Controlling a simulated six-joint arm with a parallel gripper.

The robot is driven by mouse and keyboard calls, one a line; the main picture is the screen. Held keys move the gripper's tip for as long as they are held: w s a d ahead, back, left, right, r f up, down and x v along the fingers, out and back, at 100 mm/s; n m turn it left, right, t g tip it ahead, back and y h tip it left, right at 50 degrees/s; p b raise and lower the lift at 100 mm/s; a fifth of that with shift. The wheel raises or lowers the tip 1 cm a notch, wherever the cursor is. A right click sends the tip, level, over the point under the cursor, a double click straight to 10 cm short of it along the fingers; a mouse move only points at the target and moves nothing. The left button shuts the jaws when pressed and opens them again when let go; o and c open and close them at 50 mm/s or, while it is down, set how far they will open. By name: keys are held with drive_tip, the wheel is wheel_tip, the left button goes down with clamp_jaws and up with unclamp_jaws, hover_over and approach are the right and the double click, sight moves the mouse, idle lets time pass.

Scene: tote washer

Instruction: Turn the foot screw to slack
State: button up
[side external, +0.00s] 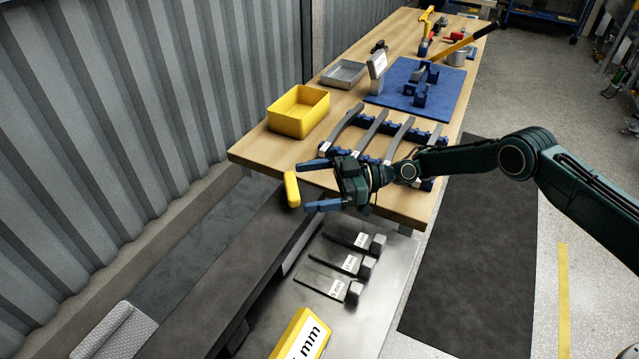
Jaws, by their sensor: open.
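My gripper (303,187) is open, its two blue fingers pointing left, near the front left corner of the wooden bench. A small yellow bar (291,190) stands at the fingertips, in line with the gap between them. I cannot tell whether the fingers touch it. No part can be made out for certain as the foot screw; the yellow bar may be its handle, but its mounting is hidden or too small to tell.
The wooden bench (262,158) carries a yellow bin (298,111), a grey tray (344,74), a blue mat (440,90) and several curved grey bars (372,133). Labelled gauges (348,262) lie on the metal surface below. A corrugated wall (130,100) stands left.

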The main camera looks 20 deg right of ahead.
drive_tip(key=shift+s+d, duration=0.1)
drive_tip(key=shift+d, duration=0.45)
